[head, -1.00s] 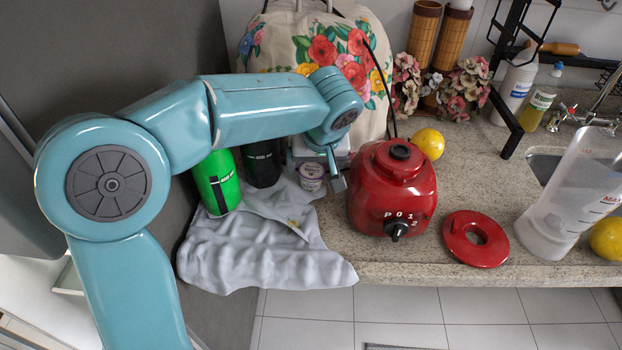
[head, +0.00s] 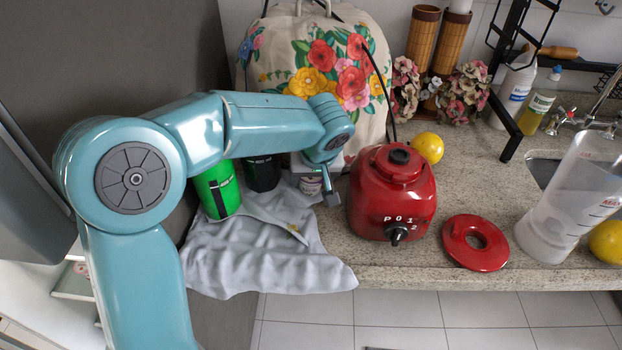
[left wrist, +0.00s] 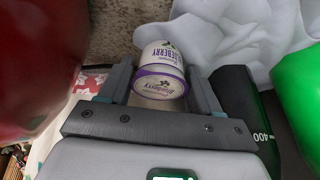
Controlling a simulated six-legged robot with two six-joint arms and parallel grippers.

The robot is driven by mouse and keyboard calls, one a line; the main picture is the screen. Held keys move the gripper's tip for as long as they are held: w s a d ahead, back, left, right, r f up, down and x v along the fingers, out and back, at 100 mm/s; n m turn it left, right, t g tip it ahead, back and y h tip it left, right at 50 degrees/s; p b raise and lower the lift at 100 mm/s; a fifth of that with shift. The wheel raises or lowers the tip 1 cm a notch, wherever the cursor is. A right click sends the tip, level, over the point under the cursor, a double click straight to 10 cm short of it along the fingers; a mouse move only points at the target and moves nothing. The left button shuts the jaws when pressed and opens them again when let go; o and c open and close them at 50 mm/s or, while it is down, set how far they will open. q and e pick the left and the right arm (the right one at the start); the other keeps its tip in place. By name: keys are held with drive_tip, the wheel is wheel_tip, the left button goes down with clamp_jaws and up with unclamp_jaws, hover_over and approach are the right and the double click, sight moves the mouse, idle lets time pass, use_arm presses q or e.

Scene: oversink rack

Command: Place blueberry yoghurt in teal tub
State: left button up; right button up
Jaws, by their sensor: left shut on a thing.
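The blueberry yoghurt (left wrist: 160,68) is a small white and purple cup with a printed lid, seen between the fingers of my left gripper (left wrist: 161,88) in the left wrist view. The gripper is shut on it. In the head view the yoghurt (head: 310,184) shows partly behind my left gripper (head: 322,193), beside the grey cloth and left of the red blender base. I cannot tell whether it touches the counter. I cannot make out a teal tub in either view. My right gripper is not in view.
A red blender base (head: 392,195) stands close right of the gripper. A floral bag (head: 310,60) is behind. A red lid (head: 475,240) lies farther right.

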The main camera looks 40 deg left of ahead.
use_arm(q)
wheel_tip(320, 180, up, 20)
drive_tip(key=p, duration=0.3)
